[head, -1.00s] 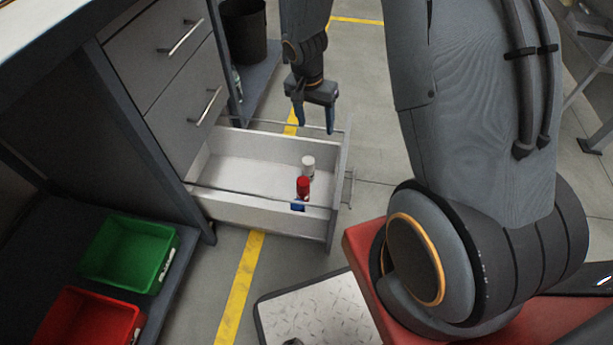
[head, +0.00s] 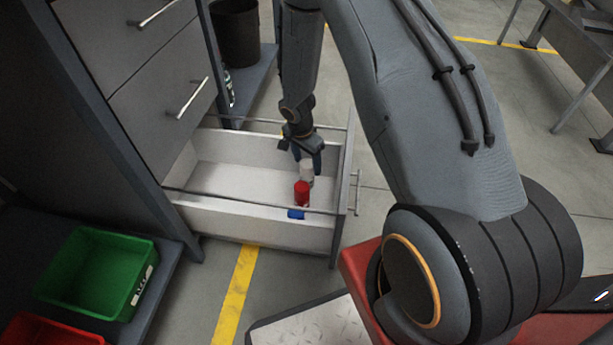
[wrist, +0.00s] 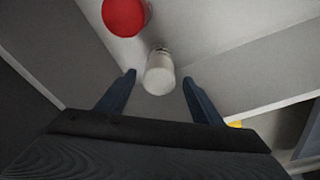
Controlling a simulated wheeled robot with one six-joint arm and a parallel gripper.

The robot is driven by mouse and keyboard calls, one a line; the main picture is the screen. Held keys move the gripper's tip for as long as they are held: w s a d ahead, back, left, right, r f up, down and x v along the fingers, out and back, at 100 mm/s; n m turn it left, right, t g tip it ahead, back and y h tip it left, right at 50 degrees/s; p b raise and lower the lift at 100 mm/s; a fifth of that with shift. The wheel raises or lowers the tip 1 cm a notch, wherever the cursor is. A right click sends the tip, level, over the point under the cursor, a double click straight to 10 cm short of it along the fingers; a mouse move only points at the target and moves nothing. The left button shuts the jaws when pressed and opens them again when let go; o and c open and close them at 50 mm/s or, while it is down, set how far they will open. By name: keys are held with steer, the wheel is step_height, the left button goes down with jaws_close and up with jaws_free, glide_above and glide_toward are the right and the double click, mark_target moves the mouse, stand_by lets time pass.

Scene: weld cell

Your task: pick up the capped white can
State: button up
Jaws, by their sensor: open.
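The capped white can (head: 307,172) stands in the open drawer, near its right end. In the wrist view the white can (wrist: 159,73) is between and just beyond the two fingertips, a little left of centre. My gripper (head: 307,163) is open and right above the can, its fingers reaching down into the drawer. In the wrist view my gripper (wrist: 157,80) shows two dark blue fingers apart with nothing held. The can's upper part is partly hidden by the fingers in the head view.
A red-capped can (head: 301,193) stands close in front of the white can; it also shows in the wrist view (wrist: 124,14). A blue object (head: 296,214) lies beside it. The drawer's walls (head: 250,223) surround them. Green bin (head: 97,272) stands at lower left.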

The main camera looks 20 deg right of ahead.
steer(key=f+b, duration=0.1)
steer(key=f, duration=0.1)
steer(key=f+b, duration=0.1)
steer(key=f, duration=0.2)
steer(key=shift+d+b, duration=0.2)
steer(key=shift+b, duration=0.15)
steer(key=shift+r, duration=0.1)
steer(key=c, duration=1.3)
steer(key=shift+o, duration=0.2)
